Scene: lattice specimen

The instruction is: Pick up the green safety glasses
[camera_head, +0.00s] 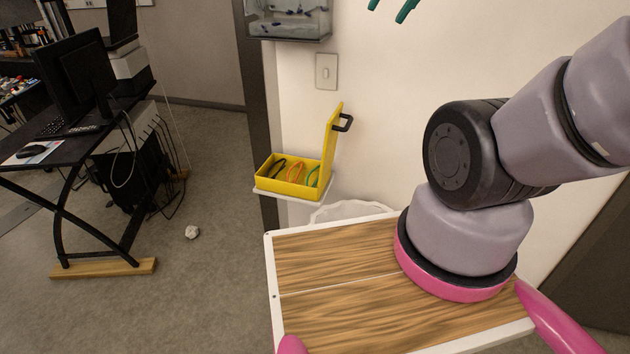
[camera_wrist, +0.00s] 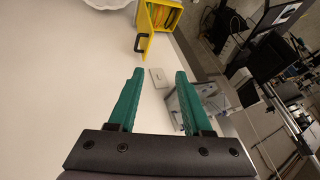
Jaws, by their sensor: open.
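The green safety glasses (camera_head: 313,177) are at the right end inside an open yellow box (camera_head: 288,189), beside an orange pair and a dark pair. The box sits on a small white wall shelf, its lid standing upright on the right. In the wrist view the yellow box (camera_wrist: 145,43) shows at the top, and the green pair cannot be told apart clearly there. My gripper (camera_wrist: 158,72) is open and empty, its two green fingers apart. Its fingertips (camera_head: 391,8) show at the top of the head view, above and to the right of the box, well away from it.
A light switch (camera_head: 326,71) and a clear wall container (camera_head: 288,20) are on the wall above the box. A black desk (camera_head: 75,150) with a monitor stands at the left. A white bag-lined bin (camera_head: 350,210) is below the shelf. Floor between desk and shelf is mostly clear.

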